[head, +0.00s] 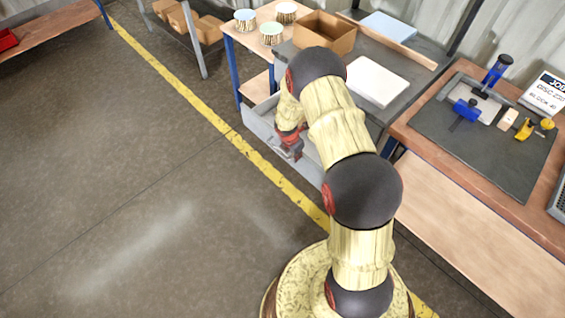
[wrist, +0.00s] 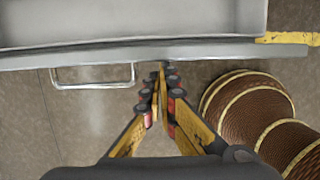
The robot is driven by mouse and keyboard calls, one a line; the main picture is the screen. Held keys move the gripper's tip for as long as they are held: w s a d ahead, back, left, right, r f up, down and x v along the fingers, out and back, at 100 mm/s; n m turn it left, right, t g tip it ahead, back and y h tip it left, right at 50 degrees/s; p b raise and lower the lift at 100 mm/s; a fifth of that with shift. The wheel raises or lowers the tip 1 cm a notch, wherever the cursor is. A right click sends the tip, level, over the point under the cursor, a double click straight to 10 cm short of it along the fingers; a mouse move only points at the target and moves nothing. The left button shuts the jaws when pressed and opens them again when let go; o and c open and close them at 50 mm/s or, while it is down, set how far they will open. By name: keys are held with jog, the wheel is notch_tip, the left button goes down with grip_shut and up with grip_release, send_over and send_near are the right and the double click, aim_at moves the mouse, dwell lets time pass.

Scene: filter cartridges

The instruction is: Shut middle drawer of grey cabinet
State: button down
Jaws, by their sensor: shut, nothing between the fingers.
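The grey cabinet (head: 419,77) stands at the top centre of the head view, partly behind my arm. A drawer (head: 258,122) of it is pulled out toward the floor aisle; whether it is the middle one cannot be told. In the wrist view the open drawer's front (wrist: 200,52) runs across the picture, with its bare inside (wrist: 130,20) behind. Its bar handle (wrist: 95,85) sticks out to the left of my gripper. My gripper (wrist: 161,70) is shut and empty, its tips close to the outer side of the front. Contact cannot be told. The gripper (head: 293,150) also shows small in the head view.
A cardboard box (head: 323,36) and a white panel (head: 377,82) lie on the cabinet top. A wooden bench (head: 470,220) with tools stands right; a table with several round cartridges (head: 272,33) stands left. The floor (head: 130,170) on the left is clear.

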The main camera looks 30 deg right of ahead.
jog(key=w+d+p, duration=0.3)
jog(key=d, duration=0.6)
jog(key=w+d+p, duration=0.2)
jog(key=w+d, duration=0.1)
jog(key=d, duration=0.6)
jog(key=shift+d+p, duration=0.2)
jog(key=shift+p, duration=0.2)
jog(key=shift+a, duration=0.1)
